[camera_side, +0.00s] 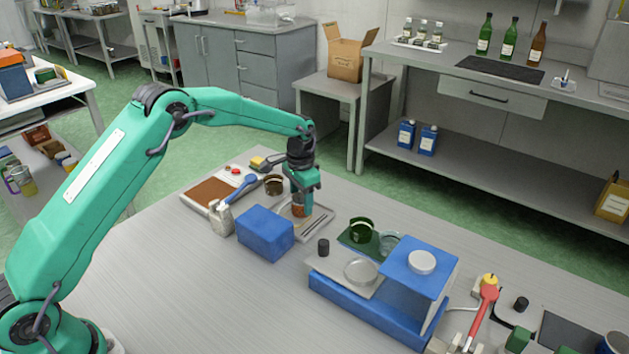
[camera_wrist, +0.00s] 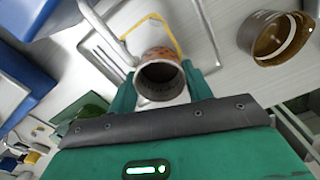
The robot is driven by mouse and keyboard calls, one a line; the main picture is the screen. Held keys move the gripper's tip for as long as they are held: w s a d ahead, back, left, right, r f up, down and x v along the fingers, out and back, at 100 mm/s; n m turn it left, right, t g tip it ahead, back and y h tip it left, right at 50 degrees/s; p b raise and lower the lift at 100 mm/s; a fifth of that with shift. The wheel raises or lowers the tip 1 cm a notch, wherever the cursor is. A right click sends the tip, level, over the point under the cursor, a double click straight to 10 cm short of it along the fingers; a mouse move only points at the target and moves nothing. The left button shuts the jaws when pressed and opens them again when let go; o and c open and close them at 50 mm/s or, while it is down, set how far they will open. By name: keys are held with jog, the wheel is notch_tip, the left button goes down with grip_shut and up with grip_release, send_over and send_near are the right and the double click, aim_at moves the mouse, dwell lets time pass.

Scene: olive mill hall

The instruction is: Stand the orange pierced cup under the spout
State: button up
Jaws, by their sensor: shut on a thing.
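The orange pierced cup (camera_side: 299,211) is between the fingers of my gripper (camera_side: 302,204), over a shallow grey tray (camera_side: 322,228). In the wrist view my gripper (camera_wrist: 162,84) is shut on the cup (camera_wrist: 157,54), whose dark open mouth faces the camera. I cannot tell whether the cup's base touches the tray. A blue machine (camera_side: 372,312) stands to the right, with a raised blue head (camera_side: 418,262) bearing a white round cap and a round metal plate (camera_side: 362,271) on its lower ledge. The spout itself cannot be made out.
A blue block (camera_side: 265,232) stands close to the left of the tray. A brown cup (camera_side: 273,185) is behind it. A green cup (camera_side: 361,230) and a clear glass (camera_side: 389,241) stand on a green mat behind the machine. The front left table is clear.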

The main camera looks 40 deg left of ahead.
jog(key=shift+s+r, duration=0.1)
jog(key=shift+s, duration=0.95)
jog(key=shift+s, duration=0.15)
dwell(0.5)
jog(key=o, duration=1.2)
jog(key=shift+w+r, duration=0.15)
jog(key=shift+r, duration=1.05)
jog(key=shift+w+r, duration=0.2)
jog(key=shift+r, duration=1.05)
jog(key=shift+w+r, duration=0.15)
jog(key=shift+r, duration=1.05)
